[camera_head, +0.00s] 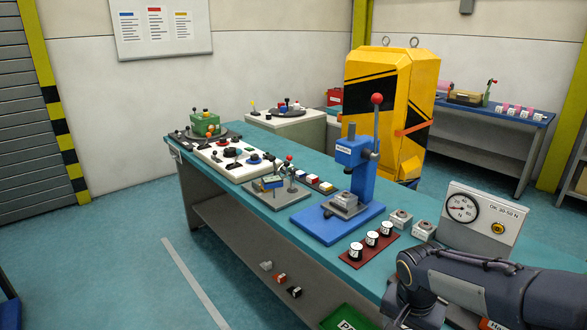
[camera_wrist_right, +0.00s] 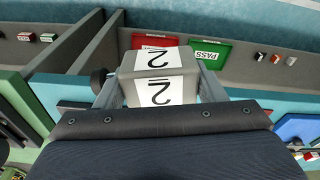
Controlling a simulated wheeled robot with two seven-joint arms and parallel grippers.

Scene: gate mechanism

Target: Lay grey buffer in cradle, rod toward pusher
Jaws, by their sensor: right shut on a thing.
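My right gripper (camera_wrist_right: 158,82) is shut on a grey block with white labels reading "2" (camera_wrist_right: 160,60), which I take to be the grey buffer. A dark round part shows at the block's left; I cannot tell for sure whether it is the rod. In the head view my right arm comes in at lower right, and its jaws and the block are not visible. A blue press (camera_head: 362,160) with a red-knobbed lever stands on the bench, with a grey fixture (camera_head: 345,204) on its base. I cannot clearly identify the cradle or pusher. My left gripper is not in view.
A gauge box (camera_head: 481,221) marked "OK 30-50 N" stands behind my right arm. Red (camera_wrist_right: 140,41) and green PASS (camera_wrist_right: 208,53) trays sit below the bench top.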

